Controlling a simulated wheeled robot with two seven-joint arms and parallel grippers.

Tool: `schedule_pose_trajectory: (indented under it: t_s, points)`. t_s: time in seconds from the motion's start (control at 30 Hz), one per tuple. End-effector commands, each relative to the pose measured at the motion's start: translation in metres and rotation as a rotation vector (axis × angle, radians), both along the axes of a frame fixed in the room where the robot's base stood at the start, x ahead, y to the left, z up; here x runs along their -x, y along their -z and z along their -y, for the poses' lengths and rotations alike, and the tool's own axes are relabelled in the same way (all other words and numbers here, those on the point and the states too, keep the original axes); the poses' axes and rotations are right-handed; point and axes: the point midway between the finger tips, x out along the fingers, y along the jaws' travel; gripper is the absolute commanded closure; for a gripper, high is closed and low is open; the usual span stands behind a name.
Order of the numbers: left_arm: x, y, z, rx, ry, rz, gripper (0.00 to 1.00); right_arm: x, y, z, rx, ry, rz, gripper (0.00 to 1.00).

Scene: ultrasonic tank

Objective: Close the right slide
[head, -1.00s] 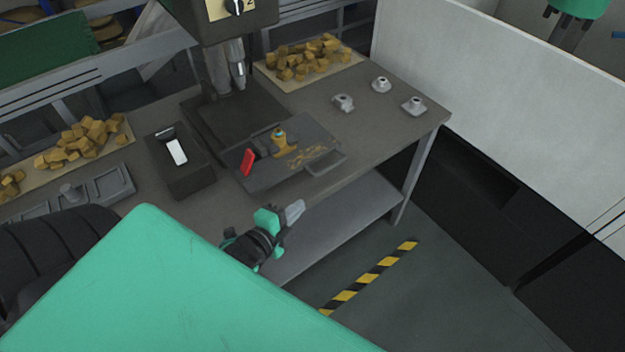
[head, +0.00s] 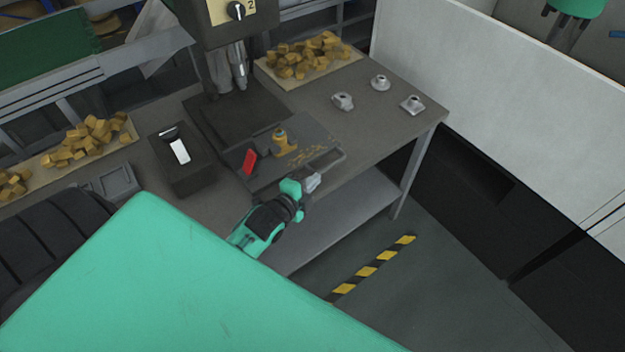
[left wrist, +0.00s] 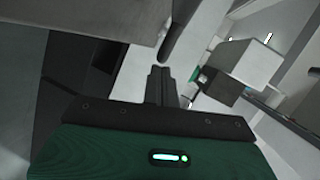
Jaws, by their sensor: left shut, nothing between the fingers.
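A flat grey plate (head: 262,178) lies on the bench under a drill-like machine. A yellow fitting (head: 284,141), a red handle (head: 249,161) and yellow scraps are on it. A grey loop-like piece (head: 331,158) juts from its front right edge; it may be the right slide, but I cannot tell for sure. My left gripper (head: 312,182) is shut and empty just in front of this edge, partly covering it. I cannot tell if it touches. In the left wrist view its closed fingers (left wrist: 161,84) show with nothing between them.
The bench (head: 385,130) holds three small metal parts at right and trays of yellow blocks (head: 310,54) at the back and left. A dark box (head: 180,172) stands left of the plate. A lower shelf (head: 345,220) lies under the bench; a white panel stands at right.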

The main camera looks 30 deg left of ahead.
Motion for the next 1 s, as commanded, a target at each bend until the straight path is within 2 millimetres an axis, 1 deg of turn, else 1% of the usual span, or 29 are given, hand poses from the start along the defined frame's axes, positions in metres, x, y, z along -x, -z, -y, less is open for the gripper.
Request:
schedule_pose_trajectory:
  t_s: [0.3,0.47,0.57,0.67,1.0]
  points:
    - [0.0,0.0,-0.001,0.0,0.0,0.0,1.0,-0.001,0.0,0.0,0.0,0.0,0.001,0.64]
    - [-0.004,0.0,-0.011,-0.004,0.001,0.0,1.0,-0.001,0.0,-0.001,-0.001,0.0,0.002,0.64]
    - [-0.01,0.0,-0.025,-0.007,0.0,-0.001,1.0,-0.002,0.0,-0.002,-0.001,0.0,0.002,0.64]
    - [-0.018,0.0,-0.044,-0.008,0.0,0.0,1.0,-0.002,0.0,-0.002,-0.001,0.0,0.002,0.64]
    - [-0.051,0.0,-0.122,-0.008,-0.001,0.0,1.0,-0.002,0.007,-0.003,-0.003,0.001,0.003,0.64]
